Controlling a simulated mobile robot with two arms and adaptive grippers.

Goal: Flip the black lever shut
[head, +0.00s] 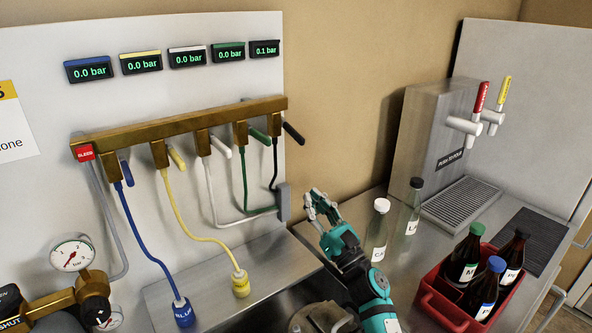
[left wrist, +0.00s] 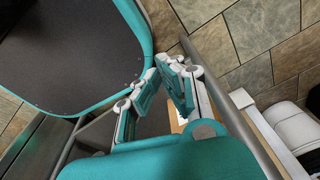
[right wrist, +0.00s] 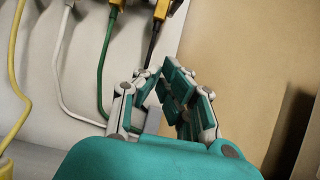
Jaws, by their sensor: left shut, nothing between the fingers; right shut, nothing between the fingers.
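The black lever (head: 293,132) is at the right end of the brass manifold (head: 180,128) on the wall. It sticks out from its valve, tilted down to the right. A black hose (head: 275,165) hangs below that valve, and the hose shows in the right wrist view (right wrist: 153,45). My right gripper (head: 322,206) is shut and empty, below and to the right of the lever and apart from it. In the right wrist view its fingers (right wrist: 166,72) point up towards the hoses; the lever is not clear there. My left gripper (left wrist: 174,68) is shut and empty, away from the manifold.
Blue (head: 125,170), yellow (head: 177,158), white (head: 222,147) and green (head: 259,134) levers line the manifold. The rightmost display (head: 265,48) reads 0.1 bar; the others read 0.0. Bottles (head: 378,232) and a red crate (head: 430,297) stand on the counter right of my right arm.

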